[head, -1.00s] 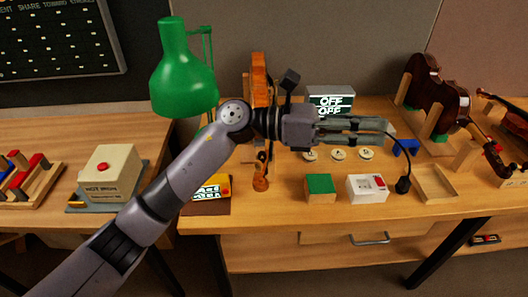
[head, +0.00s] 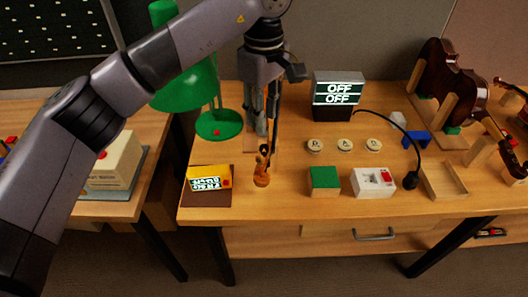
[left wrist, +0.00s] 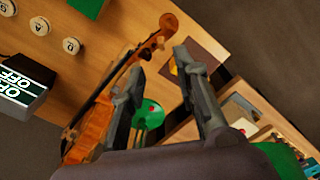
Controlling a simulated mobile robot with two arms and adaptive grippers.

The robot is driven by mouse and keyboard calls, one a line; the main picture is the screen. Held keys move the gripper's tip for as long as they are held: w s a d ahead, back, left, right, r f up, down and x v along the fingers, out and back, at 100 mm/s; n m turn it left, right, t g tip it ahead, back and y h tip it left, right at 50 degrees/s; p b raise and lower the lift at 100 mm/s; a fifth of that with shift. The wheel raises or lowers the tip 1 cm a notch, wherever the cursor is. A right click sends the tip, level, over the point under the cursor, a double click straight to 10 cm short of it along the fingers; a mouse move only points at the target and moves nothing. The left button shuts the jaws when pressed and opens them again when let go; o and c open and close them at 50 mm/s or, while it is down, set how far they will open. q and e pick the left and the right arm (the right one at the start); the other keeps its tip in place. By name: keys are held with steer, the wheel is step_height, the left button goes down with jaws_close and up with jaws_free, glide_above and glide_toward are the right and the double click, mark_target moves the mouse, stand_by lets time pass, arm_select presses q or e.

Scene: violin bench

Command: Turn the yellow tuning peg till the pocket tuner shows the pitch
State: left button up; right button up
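The violin's orange-brown scroll and pegbox (head: 262,172) show below my left gripper in the head view; the gripper hides most of the body. The left wrist view shows the violin (left wrist: 97,125) beside one finger, its scroll toward the top. I cannot make out the yellow peg. A yellow device with a lit screen (head: 207,181), apparently the pocket tuner, lies on a brown mat at the front left; its text is too small to read. My left gripper (head: 264,130) points down, its two fingers (left wrist: 163,80) apart, with nothing between them. My right gripper is not in view.
A green lamp (head: 219,124) stands close left of the gripper. A box reading OFF, OFF (head: 339,93) stands at the back. Round discs (head: 344,145), a green-topped block (head: 323,181), a white switch box (head: 373,182) and an empty wooden tray (head: 445,180) lie to the right.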

mark_target(264, 160)
arm_select(q)
step_height(264, 160, down, 12)
steer(key=p, duration=0.3)
steer(key=shift+r, duration=0.15)
steer(key=shift+f+p, duration=0.35)
steer(key=shift+f, duration=0.45)
steer(key=shift+c, duration=0.3)
jaws_close()
